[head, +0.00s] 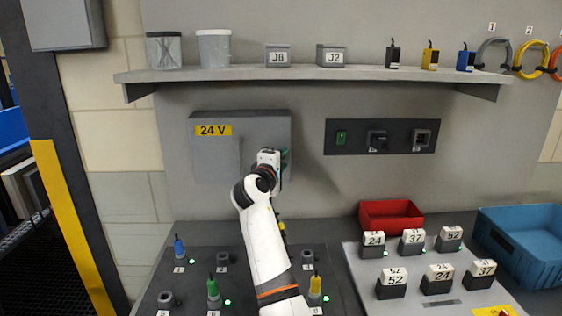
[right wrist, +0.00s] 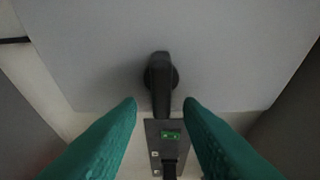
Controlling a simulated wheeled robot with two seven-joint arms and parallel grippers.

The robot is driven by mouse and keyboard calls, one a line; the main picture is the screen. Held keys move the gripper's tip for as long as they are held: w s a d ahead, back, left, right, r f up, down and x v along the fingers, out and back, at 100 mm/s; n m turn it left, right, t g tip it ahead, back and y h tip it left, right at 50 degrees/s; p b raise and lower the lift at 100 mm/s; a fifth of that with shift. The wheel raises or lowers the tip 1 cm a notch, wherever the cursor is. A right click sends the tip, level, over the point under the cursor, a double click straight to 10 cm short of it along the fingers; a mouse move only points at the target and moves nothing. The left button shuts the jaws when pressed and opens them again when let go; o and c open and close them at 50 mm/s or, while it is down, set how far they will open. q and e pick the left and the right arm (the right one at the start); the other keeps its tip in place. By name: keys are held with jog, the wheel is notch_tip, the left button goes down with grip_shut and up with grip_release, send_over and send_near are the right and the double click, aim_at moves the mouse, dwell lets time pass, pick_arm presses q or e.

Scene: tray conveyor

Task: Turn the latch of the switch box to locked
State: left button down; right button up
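The grey switch box (head: 215,160) with a yellow "24 V" label hangs on the back wall under the shelf. My right gripper (head: 284,158) is at the right part of its front and hides the latch in the head view. In the right wrist view the black latch (right wrist: 161,75) is a round hub with a handle lying along the picture's vertical. The teal fingers of the right gripper (right wrist: 160,104) are open, one on each side of the handle's lower end, with a visible gap on both sides. My left gripper is not in view.
A black panel (head: 357,149) with a green switch is right of the box. A shelf (head: 310,76) with containers and small blocks runs above. Below are a dark peg board (head: 222,285), a red bin (head: 391,228), a blue bin (head: 540,262) and a board with numbered blocks (head: 440,309).

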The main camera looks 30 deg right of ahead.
jog(key=b+v, duration=0.2)
jog(key=v, duration=1)
